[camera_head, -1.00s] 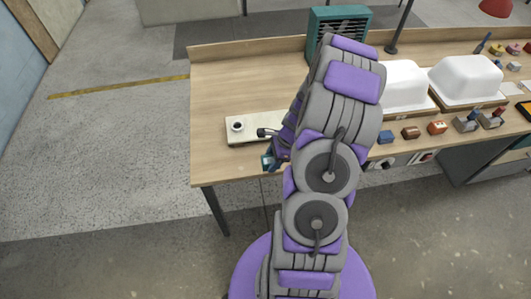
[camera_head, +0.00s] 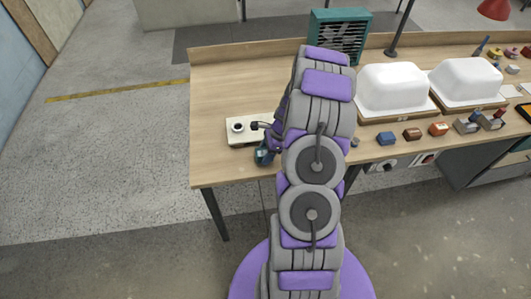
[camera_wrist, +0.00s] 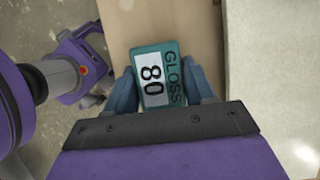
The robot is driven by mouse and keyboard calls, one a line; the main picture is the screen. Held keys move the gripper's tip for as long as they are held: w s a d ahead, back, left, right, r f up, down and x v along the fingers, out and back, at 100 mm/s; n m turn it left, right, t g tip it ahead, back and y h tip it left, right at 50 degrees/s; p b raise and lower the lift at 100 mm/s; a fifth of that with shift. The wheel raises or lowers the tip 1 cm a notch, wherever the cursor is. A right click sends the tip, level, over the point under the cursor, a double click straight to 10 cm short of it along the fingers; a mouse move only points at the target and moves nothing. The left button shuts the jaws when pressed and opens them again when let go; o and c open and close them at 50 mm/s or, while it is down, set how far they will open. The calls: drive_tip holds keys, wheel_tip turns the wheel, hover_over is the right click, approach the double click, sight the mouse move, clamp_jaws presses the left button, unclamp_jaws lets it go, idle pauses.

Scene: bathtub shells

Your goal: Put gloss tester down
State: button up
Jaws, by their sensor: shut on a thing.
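The gloss tester (camera_wrist: 160,75) is a small teal box with a white display reading 80 and the word GLOSS. In the wrist view it sits between the two blue fingers of my gripper (camera_wrist: 163,88), which are shut on it. In the head view the gloss tester (camera_head: 264,156) shows as a small teal patch at the front edge of the wooden bench (camera_head: 215,90), just in front of a pale board (camera_head: 262,130). My arm hides most of my gripper there. I cannot tell whether the tester touches the bench.
Two white tub shells (camera_head: 392,88) (camera_head: 466,77) stand on wooden boards to the right. Several small coloured blocks (camera_head: 412,134) line the bench front. A teal heater-like box (camera_head: 340,32) and a dark post (camera_head: 398,30) stand at the back. The bench's left part is clear.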

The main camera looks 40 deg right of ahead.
drive_tip(key=shift+d+f, duration=0.1)
drive_tip(key=shift+d, duration=0.15)
drive_tip(key=o, duration=0.8)
drive_tip(key=shift+d+f, duration=0.2)
drive_tip(key=shift+d, duration=0.4)
drive_tip(key=shift+o, duration=0.7)
drive_tip(key=shift+a, duration=0.1)
drive_tip(key=shift+a+r, duration=0.15)
drive_tip(key=shift+a, duration=0.45)
drive_tip(key=shift+r, duration=0.25)
drive_tip(key=d+p+v, duration=0.1)
drive_tip(key=p+v, duration=0.2)
drive_tip(key=v, duration=0.7)
drive_tip(key=s+a+r+n+g, duration=0.1)
drive_tip(key=s+a+r+n, duration=0.1)
drive_tip(key=a+r+n, duration=0.7)
drive_tip(key=s+a+r+n+g, duration=0.25)
drive_tip(key=a+r, duration=0.45)
drive_tip(key=a, duration=0.6)
drive_tip(key=s+a+r+n+h, duration=0.2)
drive_tip(key=s+n, duration=0.4)
drive_tip(key=s, duration=0.4)
drive_tip(key=s+a+r+n+h, duration=0.1)
drive_tip(key=s+a+r+n, duration=0.3)
drive_tip(key=s, duration=0.6)
drive_tip(key=a+n, duration=0.2)
drive_tip(key=a, duration=0.1)
drive_tip(key=shift+n+g+h, duration=0.35)
drive_tip(key=shift+h, duration=0.05)
